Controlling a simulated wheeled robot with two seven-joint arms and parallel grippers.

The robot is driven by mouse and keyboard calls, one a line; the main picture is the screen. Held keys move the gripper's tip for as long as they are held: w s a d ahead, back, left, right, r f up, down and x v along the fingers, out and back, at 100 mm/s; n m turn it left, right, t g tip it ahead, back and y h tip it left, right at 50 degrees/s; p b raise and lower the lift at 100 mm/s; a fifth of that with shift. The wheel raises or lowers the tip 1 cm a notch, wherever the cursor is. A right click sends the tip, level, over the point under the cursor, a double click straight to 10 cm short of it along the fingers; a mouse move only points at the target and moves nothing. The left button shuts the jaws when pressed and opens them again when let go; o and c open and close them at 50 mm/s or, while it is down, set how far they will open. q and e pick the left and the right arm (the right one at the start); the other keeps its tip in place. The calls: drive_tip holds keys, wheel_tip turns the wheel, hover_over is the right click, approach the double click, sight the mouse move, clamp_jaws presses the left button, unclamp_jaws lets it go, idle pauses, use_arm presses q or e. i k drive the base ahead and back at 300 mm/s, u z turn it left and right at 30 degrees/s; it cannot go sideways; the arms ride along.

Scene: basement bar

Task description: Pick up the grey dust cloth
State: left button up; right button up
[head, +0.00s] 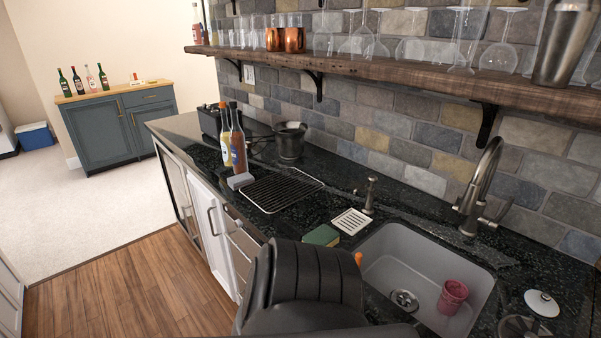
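A small light grey item (240,181) lies on the dark counter at the foot of two sauce bottles, near the counter's front edge. It may be the folded grey dust cloth, but it is too small to tell for sure. No other grey cloth shows in the head view. Neither of my grippers is in view.
A black padded shape (308,275), perhaps a seat, hides part of the counter front. A sink (391,248) holds a pink cup (453,296). Wood floor is clear at left.

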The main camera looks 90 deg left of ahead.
sight(239, 182)
drive_tip(key=u, duration=3.35)
